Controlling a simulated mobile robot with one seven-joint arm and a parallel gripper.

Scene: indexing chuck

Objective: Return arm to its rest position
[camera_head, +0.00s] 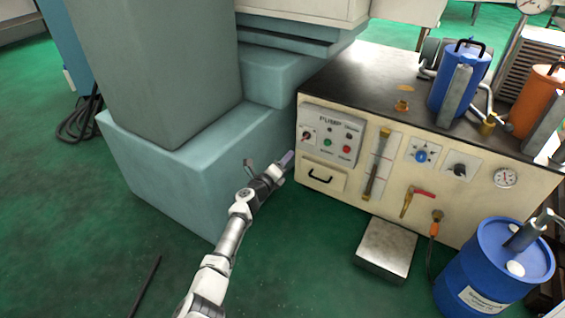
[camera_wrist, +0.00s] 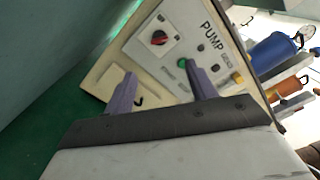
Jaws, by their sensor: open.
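My arm reaches up from the bottom of the head view. My gripper (camera_head: 286,160) is at the left end of the pump cabinet's front, near the pump control panel (camera_head: 332,136). In the wrist view my gripper (camera_wrist: 160,92) shows two purple fingers spread apart with nothing between them. The panel (camera_wrist: 182,50) lies beyond the fingers, with a red-and-black rotary switch (camera_wrist: 159,38) and a green button (camera_wrist: 183,62). The right finger partly covers the panel's lower edge. I cannot tell the exact gap between fingers and panel.
The teal machine base (camera_head: 165,165) stands close on the left of my arm. A drawer with a black handle (camera_head: 320,176) sits below the panel. A metal box (camera_head: 386,249) and a blue drum (camera_head: 494,270) stand on the floor at right. Green floor (camera_head: 310,270) lies open in front.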

